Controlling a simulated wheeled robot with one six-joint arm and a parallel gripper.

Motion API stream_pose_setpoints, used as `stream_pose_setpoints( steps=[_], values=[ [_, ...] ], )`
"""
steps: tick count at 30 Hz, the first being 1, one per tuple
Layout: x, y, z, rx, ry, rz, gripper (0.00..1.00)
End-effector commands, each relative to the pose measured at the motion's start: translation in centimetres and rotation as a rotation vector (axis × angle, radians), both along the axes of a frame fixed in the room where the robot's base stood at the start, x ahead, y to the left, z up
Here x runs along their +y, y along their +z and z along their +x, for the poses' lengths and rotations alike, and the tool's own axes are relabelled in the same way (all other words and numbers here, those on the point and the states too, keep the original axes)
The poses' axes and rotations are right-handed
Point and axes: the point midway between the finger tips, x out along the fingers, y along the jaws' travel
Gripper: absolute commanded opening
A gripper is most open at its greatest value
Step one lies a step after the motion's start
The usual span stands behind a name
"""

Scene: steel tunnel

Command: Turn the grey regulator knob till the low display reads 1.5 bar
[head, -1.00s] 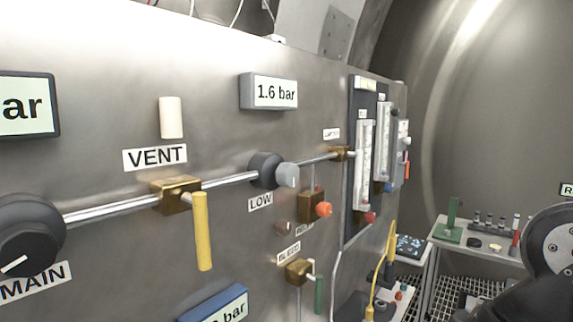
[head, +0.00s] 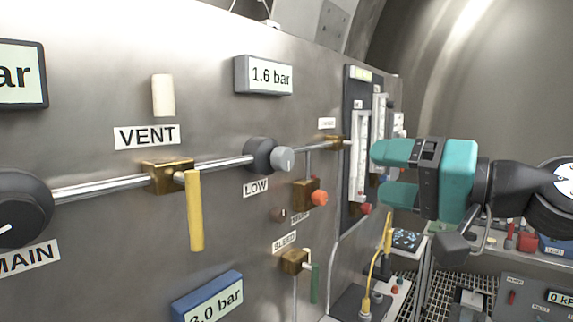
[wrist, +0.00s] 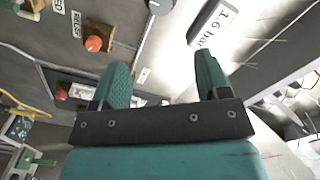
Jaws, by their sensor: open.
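The grey regulator knob (head: 284,159) sits on a dark round body on the pipe, above the LOW label (head: 255,188). The low display (head: 263,75) above it reads 1.6 bar. My gripper (head: 385,173) has teal fingers, open and empty, pointing left toward the panel, right of the knob and apart from it. In the wrist view, my gripper's two fingers (wrist: 164,82) stand wide apart. The knob (wrist: 160,5) shows at the top edge there, partly cut off, and the display (wrist: 212,22) is at upper right.
A yellow VENT handle (head: 195,211) hangs left of the knob. An orange knob (head: 319,198) sits just below right. Flow tubes (head: 360,150) stand on the panel behind my gripper. A bench with small items (head: 525,240) is at right. Open air lies between gripper and knob.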

Motion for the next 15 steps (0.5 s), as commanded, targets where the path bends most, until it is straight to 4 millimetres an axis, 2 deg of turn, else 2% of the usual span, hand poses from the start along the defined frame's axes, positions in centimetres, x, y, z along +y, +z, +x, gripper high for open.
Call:
stream_pose_setpoints(
  steps=[5,15],
  values=[
    [1.7,0.4,1.2,0.002,0.007,0.003,0.69],
    [7.8,0.6,5.8,0.002,0.007,-0.001,0.69]
  ],
)
